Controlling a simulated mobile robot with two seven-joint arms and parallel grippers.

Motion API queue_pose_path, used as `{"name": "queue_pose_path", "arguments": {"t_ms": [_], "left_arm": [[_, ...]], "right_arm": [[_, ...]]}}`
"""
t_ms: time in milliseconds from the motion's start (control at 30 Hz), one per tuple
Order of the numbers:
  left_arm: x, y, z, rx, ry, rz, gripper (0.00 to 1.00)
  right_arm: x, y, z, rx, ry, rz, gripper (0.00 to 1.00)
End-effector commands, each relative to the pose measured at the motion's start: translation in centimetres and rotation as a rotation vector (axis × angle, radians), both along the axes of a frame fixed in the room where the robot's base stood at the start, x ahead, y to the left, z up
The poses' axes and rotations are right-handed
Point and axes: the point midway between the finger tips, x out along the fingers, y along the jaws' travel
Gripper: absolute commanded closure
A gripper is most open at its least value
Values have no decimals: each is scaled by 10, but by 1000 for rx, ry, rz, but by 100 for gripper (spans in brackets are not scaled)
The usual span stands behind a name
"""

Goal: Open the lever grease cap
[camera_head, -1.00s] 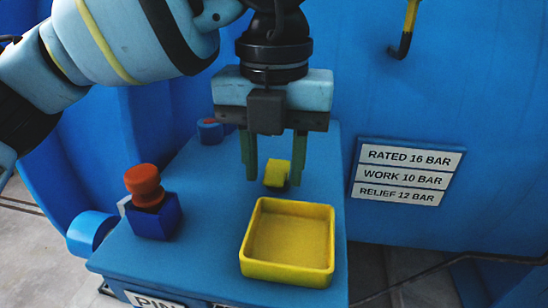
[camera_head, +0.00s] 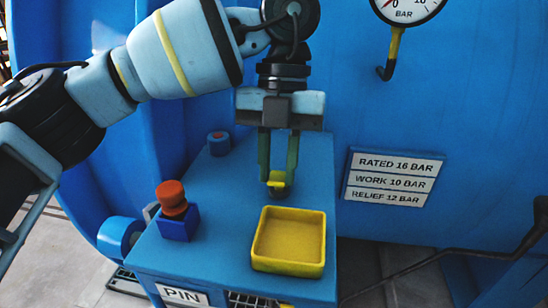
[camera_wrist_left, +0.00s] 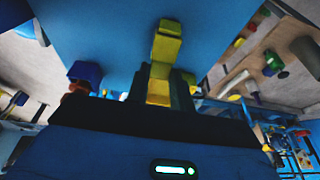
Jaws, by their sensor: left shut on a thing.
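The lever grease cap appears as a small yellow piece (camera_head: 276,179) on a dark base, standing on the blue bench behind the yellow tray. My left gripper (camera_head: 277,174) points down over it, with its green fingers shut on the yellow piece. In the left wrist view the yellow piece (camera_wrist_left: 165,48) extends out from between the fingers (camera_wrist_left: 159,88). The fingers hide part of the cap, and I cannot tell whether its lid has lifted. My right gripper is not in view.
An open yellow tray (camera_head: 289,266) sits just in front on the blue bench (camera_head: 228,225). A red knob on a blue block (camera_head: 177,222) stands at left, and a small blue cylinder (camera_head: 218,144) at back left. A blue wall with a pressure gauge (camera_head: 408,8) rises behind.

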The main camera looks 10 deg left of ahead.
Motion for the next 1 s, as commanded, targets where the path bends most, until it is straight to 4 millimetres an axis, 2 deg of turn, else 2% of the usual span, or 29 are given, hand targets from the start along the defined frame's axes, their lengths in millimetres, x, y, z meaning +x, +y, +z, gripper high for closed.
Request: {"name": "queue_pose_path", "arguments": {"t_ms": [33,400,1000], "left_arm": [[0,0,9,1,23,3,100],[10,0,10,2,200,5,100],[16,0,9,-2,315,1,100]], "right_arm": [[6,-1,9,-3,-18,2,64],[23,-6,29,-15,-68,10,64],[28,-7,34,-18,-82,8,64]]}}
